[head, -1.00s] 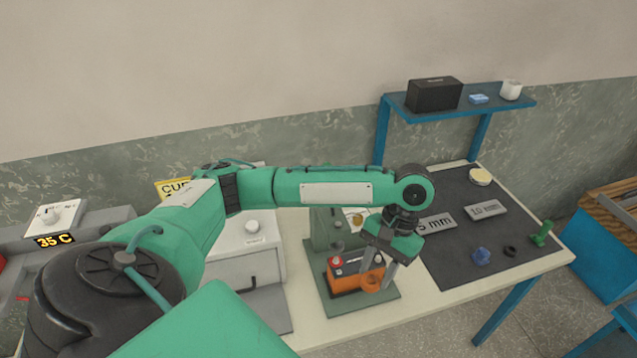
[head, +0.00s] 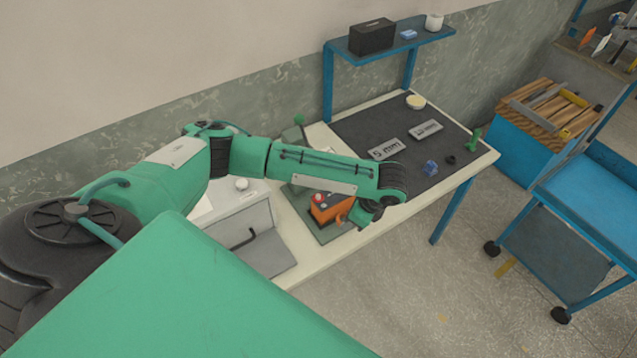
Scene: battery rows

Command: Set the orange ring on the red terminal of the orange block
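The orange block (head: 327,211) is on a green plate at the front edge of the table. It has a dark top, and its red terminal (head: 319,198) shows at the upper left with nothing visible around it. My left gripper (head: 364,214) is just right of the block, partly behind my own wrist. Its fingertips are hidden, so its opening does not show. An orange piece (head: 341,219), perhaps the orange ring, shows between block and gripper; I cannot tell whether it is held. My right gripper is not in view.
A dark mat (head: 375,124) holds grey labels, a blue piece (head: 430,168), a black ring (head: 450,160) and a green piece (head: 473,140). A blue shelf (head: 390,44) stands behind. A white box with a handle is left of the block. A blue cart (head: 590,205) stands right.

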